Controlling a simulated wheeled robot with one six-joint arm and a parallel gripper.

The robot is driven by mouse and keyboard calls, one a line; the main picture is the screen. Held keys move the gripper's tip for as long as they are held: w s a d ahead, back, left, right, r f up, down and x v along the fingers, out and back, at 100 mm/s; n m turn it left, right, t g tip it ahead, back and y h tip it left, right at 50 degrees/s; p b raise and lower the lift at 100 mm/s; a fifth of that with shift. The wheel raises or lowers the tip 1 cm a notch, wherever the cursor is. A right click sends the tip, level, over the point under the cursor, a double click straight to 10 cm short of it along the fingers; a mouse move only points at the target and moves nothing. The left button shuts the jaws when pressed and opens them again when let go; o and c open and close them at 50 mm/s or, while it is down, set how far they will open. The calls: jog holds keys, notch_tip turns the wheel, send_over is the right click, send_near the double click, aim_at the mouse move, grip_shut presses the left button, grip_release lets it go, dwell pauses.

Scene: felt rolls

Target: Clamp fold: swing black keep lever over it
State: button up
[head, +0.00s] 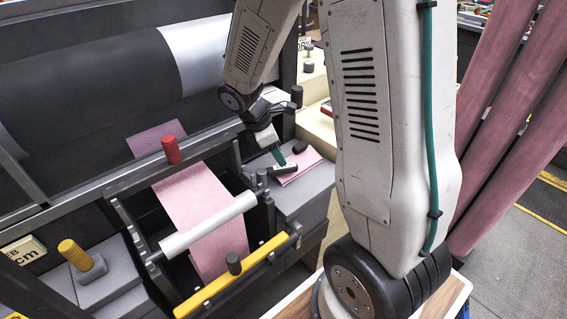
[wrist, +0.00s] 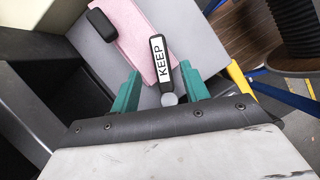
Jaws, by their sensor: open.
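The black keep lever (wrist: 163,66) carries a white KEEP label and has a round grey pivot at its near end. In the wrist view it lies across the right edge of the folded pink felt (wrist: 138,32). I cannot tell whether it presses on the felt. My gripper (wrist: 160,84) is open, with one green finger on each side of the lever, apart from it. In the head view my gripper (head: 277,157) is low over the grey ledge beside the pink fold (head: 299,166). My wrist partly hides the lever there.
A black block (wrist: 101,24) sits on the fold's left part. Left of the ledge are a silver roller (head: 209,224), a pink strip (head: 195,197), a yellow bar (head: 235,277) and a red knob (head: 171,149). Pink rolls (head: 510,130) lean at the right.

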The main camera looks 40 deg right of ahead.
aim_at(277, 174)
jog(key=x, duration=0.5)
jog(key=shift+f, duration=0.1)
grip_shut()
jog(key=shift+w+d+n+t, duration=0.15)
jog(key=shift+w+n+t, duration=0.2)
jog(key=shift+n, duration=0.25)
grip_release()
